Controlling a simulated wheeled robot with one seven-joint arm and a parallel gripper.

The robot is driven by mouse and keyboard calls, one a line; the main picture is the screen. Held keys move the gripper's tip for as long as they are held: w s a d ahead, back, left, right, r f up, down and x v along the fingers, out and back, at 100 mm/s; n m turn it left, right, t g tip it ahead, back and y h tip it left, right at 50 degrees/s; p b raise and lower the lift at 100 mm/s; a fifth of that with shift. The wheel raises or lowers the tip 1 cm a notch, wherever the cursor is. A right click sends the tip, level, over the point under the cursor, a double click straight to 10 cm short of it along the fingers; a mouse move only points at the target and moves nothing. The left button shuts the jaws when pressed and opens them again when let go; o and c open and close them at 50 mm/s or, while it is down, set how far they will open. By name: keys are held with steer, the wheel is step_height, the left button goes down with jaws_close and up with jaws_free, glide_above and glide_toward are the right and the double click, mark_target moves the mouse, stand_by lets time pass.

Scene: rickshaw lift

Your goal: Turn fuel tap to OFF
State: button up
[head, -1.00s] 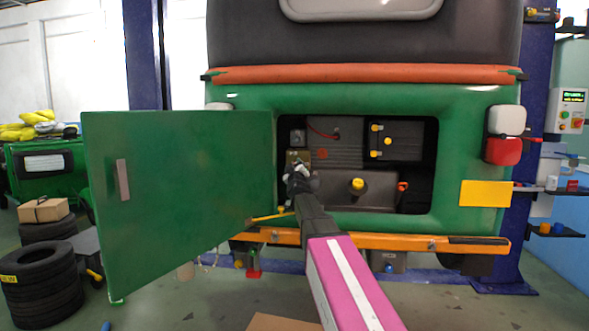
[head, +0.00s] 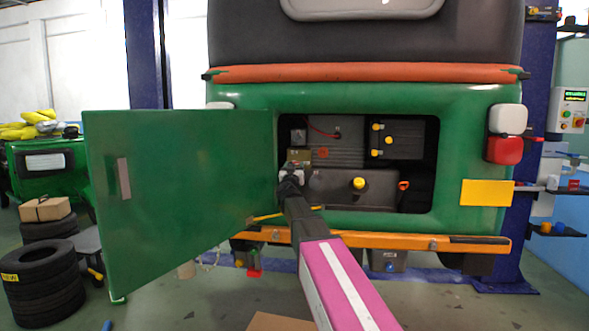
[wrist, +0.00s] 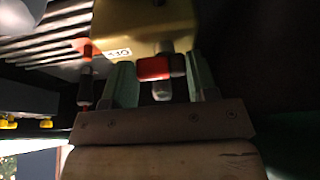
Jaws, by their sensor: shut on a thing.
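In the wrist view, the fuel tap's red lever (wrist: 153,68) sits between my two pale green fingers, with a grey stem below a brass-coloured body (wrist: 155,22). My gripper (wrist: 160,80) is shut on this lever. The body bears a small white label whose text I cannot read surely. In the head view, my gripper (head: 290,172) reaches into the left part of the open rear bay, just below the brass body (head: 299,156). There the lever is hidden by my gripper, so its exact angle is unclear.
The green door (head: 185,200) stands open left of the bay. A grey box with a yellow cap (head: 358,183) and an orange-red ring (head: 403,185) lie to the right inside. The orange bumper (head: 400,241) runs below. In the wrist view, a red-and-black part (wrist: 87,65) stands beside my left finger.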

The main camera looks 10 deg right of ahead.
steer(key=shift+m, duration=0.6)
steer(key=o, duration=0.9)
steer(key=shift+o, duration=0.2)
steer(key=v, duration=0.7)
steer(key=shift+s+a, duration=0.2)
steer(key=shift+f, duration=0.15)
